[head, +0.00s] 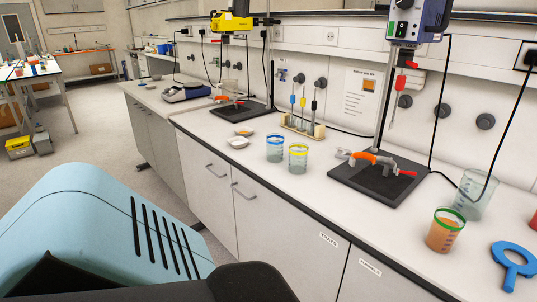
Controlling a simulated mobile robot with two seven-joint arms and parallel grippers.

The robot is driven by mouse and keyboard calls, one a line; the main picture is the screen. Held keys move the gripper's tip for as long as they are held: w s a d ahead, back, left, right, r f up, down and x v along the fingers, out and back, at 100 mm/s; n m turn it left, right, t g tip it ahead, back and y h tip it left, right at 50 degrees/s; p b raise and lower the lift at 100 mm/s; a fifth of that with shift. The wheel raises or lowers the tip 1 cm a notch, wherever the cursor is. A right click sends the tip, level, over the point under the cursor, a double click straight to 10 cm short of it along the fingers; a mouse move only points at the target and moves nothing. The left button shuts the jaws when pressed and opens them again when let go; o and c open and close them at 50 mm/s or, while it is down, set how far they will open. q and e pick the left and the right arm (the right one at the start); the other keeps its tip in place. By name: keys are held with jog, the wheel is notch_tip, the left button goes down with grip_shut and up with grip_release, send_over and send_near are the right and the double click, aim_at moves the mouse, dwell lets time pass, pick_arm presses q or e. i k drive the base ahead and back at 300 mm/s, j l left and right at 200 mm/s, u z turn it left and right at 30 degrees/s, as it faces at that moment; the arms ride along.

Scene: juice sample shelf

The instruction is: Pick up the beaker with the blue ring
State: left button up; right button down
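The beaker with the blue ring (275,149) stands upright on the white bench, near its front edge in the middle of the view. It is small and clear, with blue markings. A similar beaker with a yellow ring (298,159) stands close to its right. A beaker with a green ring (444,234) holds orange liquid farther right. Neither of my grippers is in view; light blue and black parts of my own body fill the lower left.
Two small dishes (237,142) lie left of the blue-ringed beaker. A test tube rack (302,126) stands behind it. A stand with a black base (379,182), a larger clear beaker (474,196) and a blue ring-shaped tool (514,262) are to the right. The floor at left is open.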

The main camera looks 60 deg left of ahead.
aim_at(274, 142)
jog(key=i, duration=0.75)
jog(key=i+u, duration=0.3)
jog(key=u, duration=1.45)
jog(key=k+j, duration=0.05)
